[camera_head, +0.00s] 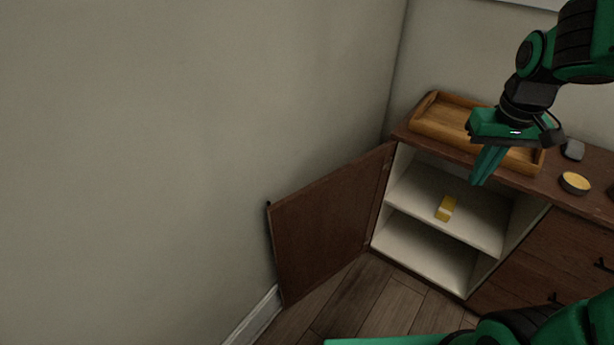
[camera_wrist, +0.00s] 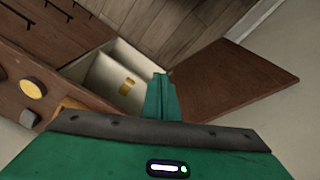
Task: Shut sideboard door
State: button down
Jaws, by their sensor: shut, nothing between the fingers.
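The sideboard door (camera_head: 328,222) is dark brown wood and stands wide open, swung out to the left near the wall. It also shows in the wrist view (camera_wrist: 230,78), to the right of my fingers. The sideboard (camera_head: 538,252) has an open white compartment (camera_head: 432,252) with one shelf. A small yellow item (camera_head: 446,208) lies on that shelf. My gripper (camera_head: 480,182) is shut and empty, in front of and above the open compartment and to the right of the door. It appears apart from the door. The gripper also shows in the wrist view (camera_wrist: 161,80), pointing toward the compartment.
On the sideboard top are a wooden tray (camera_head: 430,124), a yellow-topped round dish (camera_head: 575,182) and a dark grey object (camera_head: 573,150). Drawers with black handles (camera_head: 556,298) are on the right. Bare wooden floor (camera_head: 375,298) lies before the compartment. The wall (camera_head: 190,150) rises at the left.

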jog(key=w+a+f+n+t, duration=0.1)
jog(key=w+a+f+n, duration=0.25)
jog(key=w+a, duration=1)
jog(key=w+a+f+n+y, duration=0.1)
jog(key=w+a+f+n, duration=0.2)
jog(key=a, duration=0.8)
jog(key=w+a+f+n+y, duration=0.2)
jog(key=w+a, duration=0.1)
jog(key=a, duration=0.7)
notch_tip(320, 180, down, 10)
jog(key=shift+s+r+t, duration=0.2)
jog(key=shift+s+t, duration=0.2)
jog(key=shift+s, duration=0.05)
